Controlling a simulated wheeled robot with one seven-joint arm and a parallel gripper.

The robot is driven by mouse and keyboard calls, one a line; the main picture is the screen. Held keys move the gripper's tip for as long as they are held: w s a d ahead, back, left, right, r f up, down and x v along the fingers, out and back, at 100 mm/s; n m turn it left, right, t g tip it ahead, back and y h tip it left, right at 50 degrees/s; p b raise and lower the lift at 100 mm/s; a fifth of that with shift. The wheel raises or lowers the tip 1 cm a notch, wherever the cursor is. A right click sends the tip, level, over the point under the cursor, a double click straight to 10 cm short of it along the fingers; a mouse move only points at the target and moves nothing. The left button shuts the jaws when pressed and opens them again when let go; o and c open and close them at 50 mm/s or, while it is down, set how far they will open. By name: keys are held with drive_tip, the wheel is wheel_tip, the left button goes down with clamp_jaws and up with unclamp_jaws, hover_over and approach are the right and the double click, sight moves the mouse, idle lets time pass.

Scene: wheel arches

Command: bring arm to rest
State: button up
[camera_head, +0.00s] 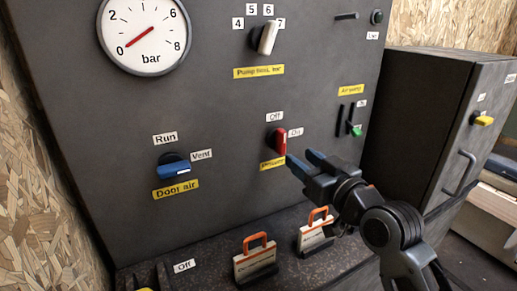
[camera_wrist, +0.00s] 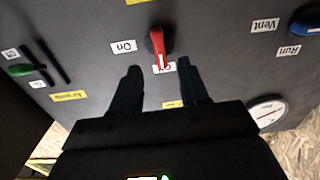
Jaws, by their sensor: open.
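My gripper (camera_head: 304,161) is open and empty, in front of the dark panel, just right of and below the red rotary switch (camera_head: 281,141) in the head view. In the wrist view, which is upside down, both fingers of my gripper (camera_wrist: 158,68) reach toward the panel, and the red switch (camera_wrist: 160,46) shows just beyond the gap between them. Its handle points at the Off label. The fingers look apart from the handle, though the exact distance is hard to tell.
A gauge (camera_head: 144,36) reads near 0 bar. A blue door air switch (camera_head: 174,166), a white pump knob (camera_head: 267,38) and a green-tipped slider (camera_head: 354,129) are on the panel. Two orange-handled tags (camera_head: 255,263) stand on the ledge below. A dark cabinet (camera_head: 425,118) stands right.

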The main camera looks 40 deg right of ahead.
drive_tip(key=shift+f, duration=0.1)
drive_tip(key=s+a+f+n+g+y, duration=0.1)
drive_tip(key=s+a+f+y, duration=0.1)
drive_tip(key=s+a+f, duration=0.65)
drive_tip(key=s+a+f+n+g+y, duration=0.1)
drive_tip(key=s+a+f, duration=0.4)
drive_tip(key=s, duration=0.6)
drive_tip(key=s+a+r+n+y, duration=0.1)
drive_tip(key=s+a+r+y, duration=0.1)
drive_tip(key=s+a, duration=0.5)
drive_tip(key=s, duration=0.3)
drive_tip(key=shift+s+g, duration=0.2)
drive_tip(key=shift+g, duration=0.1)
